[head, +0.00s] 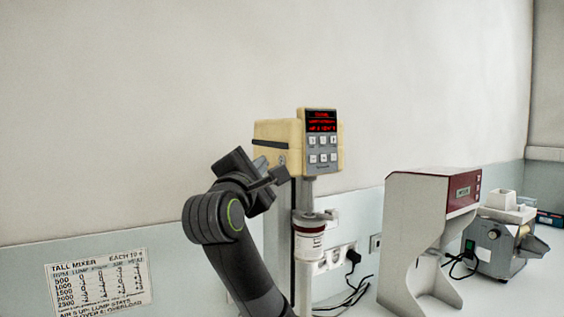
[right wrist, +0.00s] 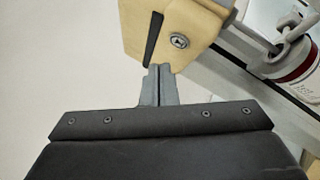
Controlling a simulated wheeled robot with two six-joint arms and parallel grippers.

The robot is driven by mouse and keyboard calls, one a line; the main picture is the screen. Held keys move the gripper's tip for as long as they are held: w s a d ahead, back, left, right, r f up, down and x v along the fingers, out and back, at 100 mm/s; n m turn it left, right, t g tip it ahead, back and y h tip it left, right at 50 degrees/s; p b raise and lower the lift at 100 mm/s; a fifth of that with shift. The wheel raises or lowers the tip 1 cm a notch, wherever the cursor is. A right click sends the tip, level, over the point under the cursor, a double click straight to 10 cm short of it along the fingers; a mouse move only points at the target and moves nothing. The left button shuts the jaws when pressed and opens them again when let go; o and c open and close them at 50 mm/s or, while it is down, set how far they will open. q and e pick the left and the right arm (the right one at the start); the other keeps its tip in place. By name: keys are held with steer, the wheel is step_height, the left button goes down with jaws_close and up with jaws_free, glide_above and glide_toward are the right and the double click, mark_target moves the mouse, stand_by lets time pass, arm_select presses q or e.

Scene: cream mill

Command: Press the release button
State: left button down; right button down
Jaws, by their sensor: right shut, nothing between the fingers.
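A cream mixer head (head: 276,132) stands on a grey column, with a keypad panel (head: 321,142) and red display on its front. A round silver button (head: 282,159) is on its left side face; in the right wrist view the button (right wrist: 179,41) shows whole, near a dark slot. My right gripper (head: 280,175) is shut and empty, just below and beside that side face. In the right wrist view its closed fingertips (right wrist: 159,68) are close to the button, at the lower edge of the face; whether they touch the housing I cannot tell. My left gripper is not in view.
A white cup with a red band (head: 309,236) is held below the mixer head. A wall sign (head: 99,284) hangs at the lower left. A white-and-red machine (head: 428,230) and a grey machine (head: 497,243) stand to the right. Black cables (head: 350,285) lie behind the mixer.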

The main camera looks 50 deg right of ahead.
steer(key=shift+w+a, duration=0.3)
steer(key=shift+a, duration=0.55)
steer(key=shift+w+a, duration=0.25)
steer(key=shift+a, duration=0.6)
